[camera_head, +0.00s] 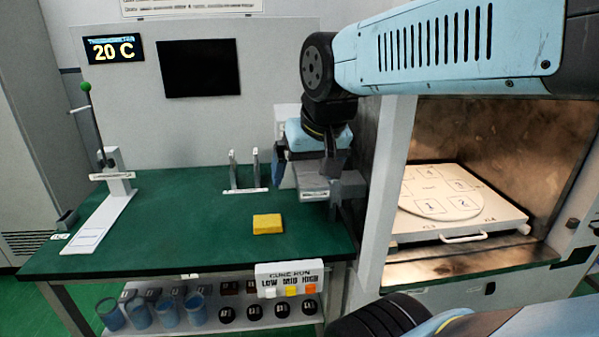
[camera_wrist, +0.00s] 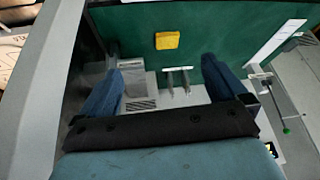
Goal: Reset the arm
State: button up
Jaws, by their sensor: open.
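My arm reaches across the upper right of the head view, in front of the microwave chamber's left post. My gripper (camera_wrist: 163,82) shows in the wrist view with its two blue fingers wide apart and nothing held between them. In the head view my gripper (camera_head: 312,172) hangs over the right part of the green bench, partly hidden by my own arm. A pale grey device lies below or behind it; I cannot tell whether they touch.
A yellow block (camera_head: 267,224) lies on the green bench (camera_head: 190,215). A two-post stand (camera_head: 245,190) is behind it. A stand with a green knob (camera_head: 115,180) is at left. The open chamber holds a white numbered tray (camera_head: 410,224). Cups and CURE RUN buttons (camera_head: 290,291) are below.

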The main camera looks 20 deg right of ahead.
jog(key=shift+s+n, duration=0.8)
jog(key=shift+s, duration=0.15)
jog(key=shift+c, duration=0.4)
dwell(0.3)
